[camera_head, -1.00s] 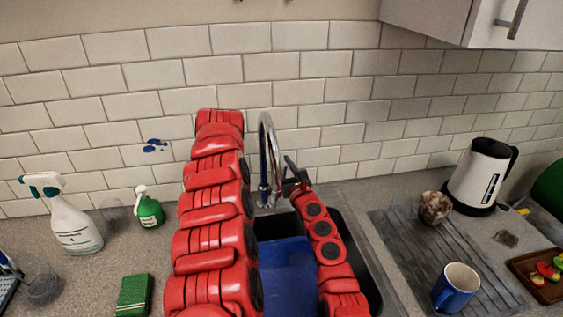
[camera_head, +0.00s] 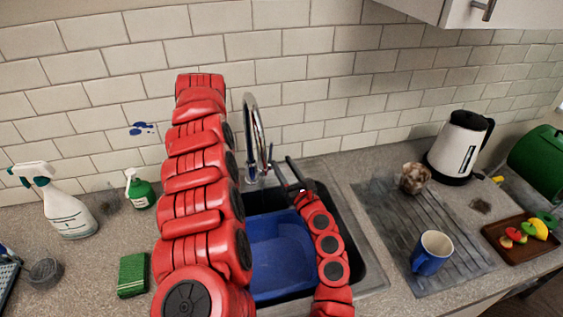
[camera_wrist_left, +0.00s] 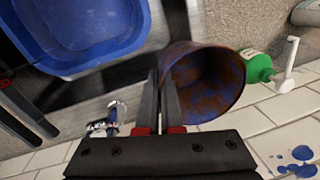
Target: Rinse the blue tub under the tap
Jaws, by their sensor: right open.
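A round blue tub stained with brown grime (camera_wrist_left: 208,84) shows in the left wrist view with its mouth towards the camera. My left gripper (camera_wrist_left: 161,82) has its fingers close together at the tub's rim, with its wall apparently pinched between them. In the head view this tub and gripper are hidden behind my left arm. The chrome tap (camera_head: 257,135) arches over the back of the sink; part of it shows in the left wrist view (camera_wrist_left: 112,118). My right gripper (camera_head: 288,174) is open and empty over the sink's back edge, just right of the tap.
A large blue basin (camera_head: 275,262) sits in the dark sink (camera_head: 352,255). Left are a spray bottle (camera_head: 66,212), a green soap bottle (camera_head: 140,194) and a green sponge (camera_head: 132,275). Right are a blue mug (camera_head: 428,262) on the drainer (camera_head: 385,215), a kettle (camera_head: 458,150) and a food tray (camera_head: 505,250).

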